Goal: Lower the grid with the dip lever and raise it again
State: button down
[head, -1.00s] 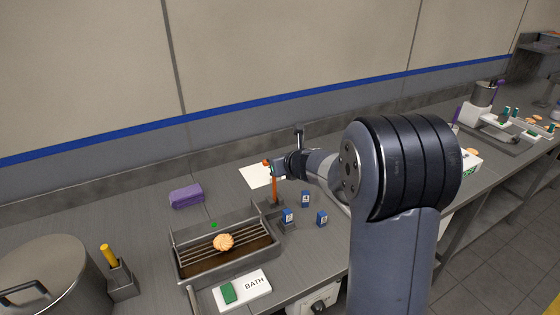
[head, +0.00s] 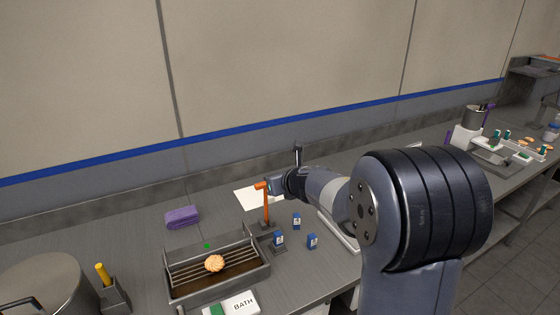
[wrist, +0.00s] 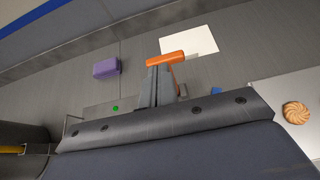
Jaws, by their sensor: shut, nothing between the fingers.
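The dip lever (head: 266,207) is an upright orange post with a short orange crossbar handle, standing at the bath's back right corner. My gripper (head: 276,187) is shut and empty, right beside the handle. In the wrist view the closed fingertips (wrist: 156,72) sit just below the orange handle (wrist: 165,59); I cannot tell whether they touch it. The bath (head: 205,294) is a grey metal trough with dark brown liquid. Its wire grid (head: 187,276) shows above the liquid, with a round biscuit (head: 214,263) on it. A small green light (head: 206,246) shows at the bath's back edge.
Several small blue boxes (head: 312,241) stand right of the bath. A large pot (head: 45,285) and a yellow-handled tool (head: 103,273) stand at left.

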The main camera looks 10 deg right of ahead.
jog(key=r+p, duration=0.1)
jog(key=r, duration=0.1)
jog(key=s+r+p, duration=0.1)
jog(key=r, duration=0.1)
jog(key=shift+d+r, duration=0.2)
jog(key=shift+r, duration=0.15)
jog(key=w+a+f+b, duration=0.1)
jog(key=w+f+b, duration=0.3)
jog(key=f, duration=0.5)
jog(key=shift+a+f+b, duration=0.15)
jog(key=shift+f+b, duration=0.2)
jog(key=shift+b, duration=0.35)
